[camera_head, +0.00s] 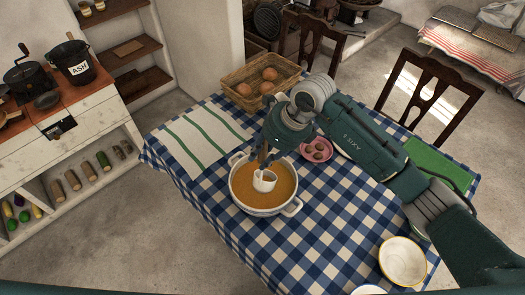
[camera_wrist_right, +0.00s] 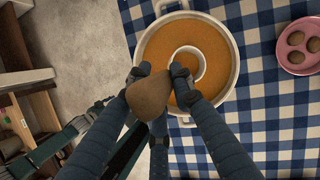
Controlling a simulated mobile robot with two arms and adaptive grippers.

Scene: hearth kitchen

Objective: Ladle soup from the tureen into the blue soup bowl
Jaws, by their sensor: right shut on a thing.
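The white tureen (camera_head: 293,208) stands on the checked table, filled with orange-brown soup (camera_head: 278,195). The white ladle (camera_head: 265,181) has its cup in the soup; the cup also shows in the wrist view (camera_wrist_right: 198,55). My right gripper (camera_head: 264,158) is above the tureen, shut on the ladle's handle, whose brown end (camera_wrist_right: 147,97) points at the wrist camera. A cream bowl with a yellow rim (camera_head: 402,262) sits at the table's near right, and another pale dish (camera_head: 369,290) is cut off by the bottom edge. I cannot make out a blue bowl. My left gripper is not in view.
A wicker basket (camera_head: 238,75) with brown round things stands behind the tureen. A pink plate (camera_head: 318,157) with small brown things is right of the tureen, partly behind my arm. A green-striped cloth (camera_head: 204,133) lies left. Dark chairs (camera_head: 428,92) stand behind the table.

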